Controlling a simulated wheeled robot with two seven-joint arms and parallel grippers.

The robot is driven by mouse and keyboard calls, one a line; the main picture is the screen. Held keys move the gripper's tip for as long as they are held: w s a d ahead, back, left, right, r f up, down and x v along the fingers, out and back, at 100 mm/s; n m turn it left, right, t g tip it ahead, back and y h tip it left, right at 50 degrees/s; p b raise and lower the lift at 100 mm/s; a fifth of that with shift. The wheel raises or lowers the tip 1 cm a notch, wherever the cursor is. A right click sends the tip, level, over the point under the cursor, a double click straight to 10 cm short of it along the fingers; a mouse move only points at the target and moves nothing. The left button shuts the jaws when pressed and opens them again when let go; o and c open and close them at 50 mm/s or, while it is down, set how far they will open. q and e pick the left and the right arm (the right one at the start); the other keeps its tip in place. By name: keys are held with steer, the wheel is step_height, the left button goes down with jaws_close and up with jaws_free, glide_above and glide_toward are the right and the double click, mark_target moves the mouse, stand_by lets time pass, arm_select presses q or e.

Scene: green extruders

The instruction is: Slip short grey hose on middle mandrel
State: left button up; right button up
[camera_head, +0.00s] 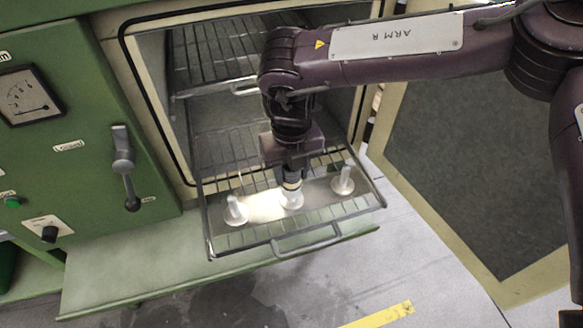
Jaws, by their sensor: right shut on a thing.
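Three pale mandrels stand on round bases on a pulled-out wire rack (222,243): a left one (236,210), the middle one (291,201) and a right one (343,182). My right gripper (291,180) points down straight over the middle mandrel and is shut on the short grey hose (291,187). Only a little of the hose shows below the jaws, in line with the middle mandrel. I cannot tell whether it is around the mandrel or just above it. The upper part of the middle mandrel is hidden. My left gripper is not in view.
The rack sticks out of an open green oven (95,110) with more wire shelves inside. A front handle (306,242) lies near the floor side. The open door (470,150) stands at the right. A lever (124,165) juts from the left panel.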

steer(key=shift+f, duration=0.45)
steer(key=shift+f+b, duration=0.75)
steer(key=shift+f, duration=0.15)
steer(key=o, duration=1.2)
step_height(320, 180, up, 8)
steer(key=shift+f+b, duration=0.1)
steer(key=shift+b, duration=0.5)
